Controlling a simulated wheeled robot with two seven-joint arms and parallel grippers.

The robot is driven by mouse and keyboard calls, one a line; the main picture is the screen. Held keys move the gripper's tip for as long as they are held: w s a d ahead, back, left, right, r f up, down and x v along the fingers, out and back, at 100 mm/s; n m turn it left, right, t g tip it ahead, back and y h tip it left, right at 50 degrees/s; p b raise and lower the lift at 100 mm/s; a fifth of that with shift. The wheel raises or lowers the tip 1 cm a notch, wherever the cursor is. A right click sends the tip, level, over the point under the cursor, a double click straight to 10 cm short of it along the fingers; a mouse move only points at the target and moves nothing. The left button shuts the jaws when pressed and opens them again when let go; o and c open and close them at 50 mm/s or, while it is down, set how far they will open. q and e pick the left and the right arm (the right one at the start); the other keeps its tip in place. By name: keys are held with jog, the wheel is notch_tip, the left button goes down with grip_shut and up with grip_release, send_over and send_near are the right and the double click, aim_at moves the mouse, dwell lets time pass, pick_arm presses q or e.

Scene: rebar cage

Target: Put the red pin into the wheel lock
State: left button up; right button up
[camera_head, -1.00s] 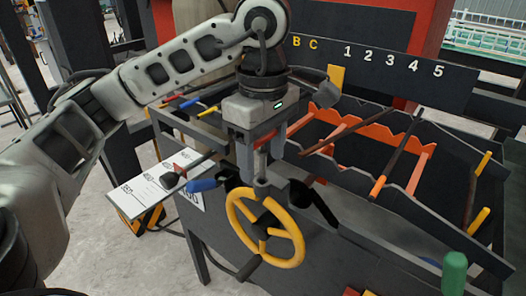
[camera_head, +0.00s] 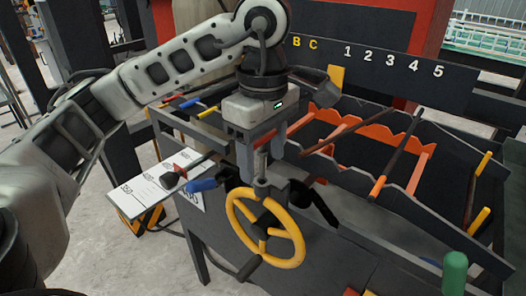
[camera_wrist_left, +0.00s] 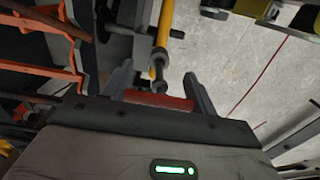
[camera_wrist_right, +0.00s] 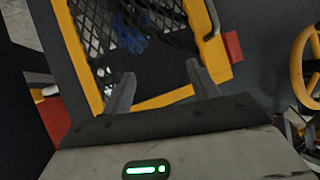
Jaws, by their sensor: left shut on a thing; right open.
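The yellow handwheel (camera_head: 265,232) is on the front of the dark machine, with a grey lock fitting (camera_head: 261,188) at its top rim. My left gripper (camera_head: 258,172) points down just above that fitting. In the left wrist view the red pin (camera_wrist_left: 158,100) lies crosswise between the fingers of my left gripper (camera_wrist_left: 158,80), which is shut on it. The wheel's yellow rim (camera_wrist_left: 162,30) and a dark rod-like part show just beyond the fingertips. I cannot tell whether the pin touches the lock. My right gripper (camera_wrist_right: 160,78) is open and empty.
A rack with orange notched bars (camera_head: 370,130) and loose rods stands right of the wheel. A numbered board (camera_head: 390,60) is behind it. My right gripper faces a yellow-framed mesh panel (camera_wrist_right: 140,45).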

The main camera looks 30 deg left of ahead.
aim_at(263, 178)
pick_arm(q)
jog(key=shift+f+b, duration=1.95)
jog(key=shift+f, duration=0.15)
pick_arm(e)
jog(key=shift+f, duration=1.95)
pick_arm(q)
jog(key=o, duration=1.1)
jog(key=shift+r, duration=0.15)
notch_tip(263, 178, up, 6)
jog(key=shift+f+p, duration=0.25)
jog(key=shift+p, duration=0.9)
notch_tip(263, 178, up, 10)
jog(key=p, duration=0.3)
jog(key=shift+f, duration=0.25)
jog(key=shift+r, duration=0.35)
pick_arm(e)
jog(key=r, duration=0.2)
jog(key=shift+d+r+h, duration=0.3)
jog(key=shift+d, duration=0.05)
jog(key=shift+s+g, duration=0.1)
jog(key=shift+g, duration=0.2)
